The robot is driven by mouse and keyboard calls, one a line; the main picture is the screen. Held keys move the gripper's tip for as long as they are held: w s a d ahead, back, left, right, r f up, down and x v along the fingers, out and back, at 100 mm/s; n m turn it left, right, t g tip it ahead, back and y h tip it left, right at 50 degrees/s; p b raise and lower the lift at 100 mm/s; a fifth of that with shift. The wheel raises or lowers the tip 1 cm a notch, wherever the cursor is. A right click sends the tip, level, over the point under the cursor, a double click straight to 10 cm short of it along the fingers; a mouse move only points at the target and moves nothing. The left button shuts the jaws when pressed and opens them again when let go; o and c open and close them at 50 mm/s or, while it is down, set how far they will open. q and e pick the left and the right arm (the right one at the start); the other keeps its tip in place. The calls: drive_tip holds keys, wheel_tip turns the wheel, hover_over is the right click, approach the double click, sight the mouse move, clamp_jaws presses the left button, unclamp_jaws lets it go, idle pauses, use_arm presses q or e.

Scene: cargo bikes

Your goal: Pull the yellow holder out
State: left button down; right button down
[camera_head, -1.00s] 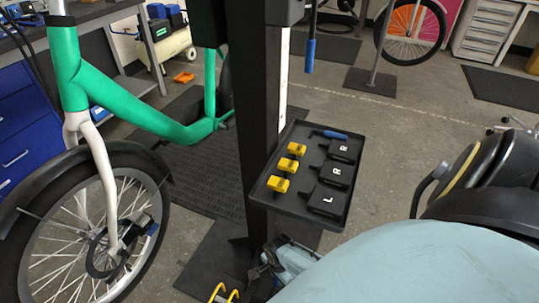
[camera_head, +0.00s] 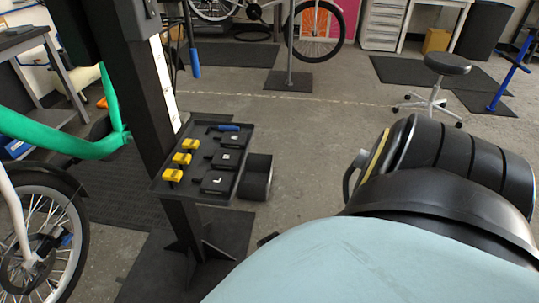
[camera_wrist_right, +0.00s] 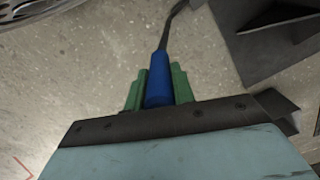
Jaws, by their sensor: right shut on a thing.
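Three yellow holders stand in a row along the left side of a black tray (camera_head: 208,196): a far one (camera_head: 190,144), a middle one (camera_head: 181,158) and a near one (camera_head: 172,175). Black blocks with white letters lie right of them, the nearest marked L (camera_head: 216,183). A blue-handled tool (camera_head: 224,128) lies at the tray's far end. In the right wrist view my right gripper (camera_wrist_right: 158,88) has its green fingers on both sides of a blue handle (camera_wrist_right: 158,84) with a thin, bent dark shaft. It is shut on this handle, over concrete floor. Neither gripper shows in the head view.
The tray is fixed to a dark upright post (camera_head: 140,90) on a floor base. A green bike frame (camera_head: 60,143) and its wheel are at the left. Another blue handle (camera_head: 194,63) hangs behind the post. A stool (camera_head: 447,65) stands far right; open floor lies between.

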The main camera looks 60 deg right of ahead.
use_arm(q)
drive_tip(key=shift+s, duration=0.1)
use_arm(e)
drive_tip(key=shift+s+f, duration=0.1)
drive_tip(key=shift+s, duration=0.15)
drive_tip(key=shift+a, duration=0.1)
drive_tip(key=c, duration=1.2)
unclamp_jaws()
drive_tip(key=shift+w, duration=0.1)
drive_tip(key=shift+o, duration=0.2)
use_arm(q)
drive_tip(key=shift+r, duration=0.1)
